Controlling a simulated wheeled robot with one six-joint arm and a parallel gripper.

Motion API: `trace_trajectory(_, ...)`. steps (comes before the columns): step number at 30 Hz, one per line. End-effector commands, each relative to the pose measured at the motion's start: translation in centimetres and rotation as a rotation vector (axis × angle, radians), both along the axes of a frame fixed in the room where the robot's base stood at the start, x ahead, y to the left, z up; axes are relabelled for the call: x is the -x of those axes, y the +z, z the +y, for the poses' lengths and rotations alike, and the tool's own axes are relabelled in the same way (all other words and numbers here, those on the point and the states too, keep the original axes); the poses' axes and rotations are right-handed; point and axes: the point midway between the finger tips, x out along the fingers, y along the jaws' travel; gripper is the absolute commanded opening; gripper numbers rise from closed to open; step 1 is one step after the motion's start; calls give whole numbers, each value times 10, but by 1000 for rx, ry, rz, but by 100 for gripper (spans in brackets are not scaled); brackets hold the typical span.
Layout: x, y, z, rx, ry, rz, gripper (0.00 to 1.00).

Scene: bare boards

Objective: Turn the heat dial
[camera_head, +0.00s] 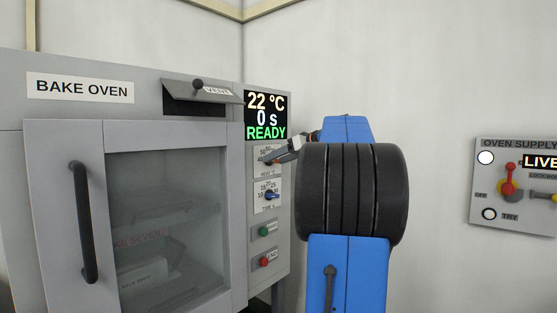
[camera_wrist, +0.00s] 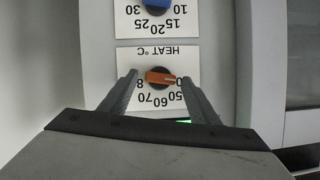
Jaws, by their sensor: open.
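The heat dial (camera_wrist: 157,78) is an orange pointer knob on a dark round base, on a white plate marked HEAT °C in the upside-down wrist view. Its narrow end points right in that view, close to one finger; the number there is partly hidden. My gripper (camera_wrist: 159,77) is open, with one finger on each side of the dial; I cannot tell if either touches it. In the head view my gripper (camera_head: 272,157) is at the heat plate (camera_head: 261,151) and covers most of the dial.
The oven display (camera_head: 265,115) reads 22 °C, 0 s, READY. Below the heat plate are a blue time dial (camera_head: 271,196), a green button (camera_head: 264,231) and a red button (camera_head: 265,262). The oven door (camera_head: 75,220) is shut. A supply panel (camera_head: 515,205) reading LIVE is right.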

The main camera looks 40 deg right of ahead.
Motion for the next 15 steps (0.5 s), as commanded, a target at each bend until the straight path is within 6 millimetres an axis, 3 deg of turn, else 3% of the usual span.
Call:
trace_trajectory(7, -1, 0, 0, 0, 0, 0, 56)
trace_trajectory(12, -1, 0, 0, 0, 0, 0, 18)
trace_trajectory(15, 0, 0, 0, 0, 0, 0, 15)
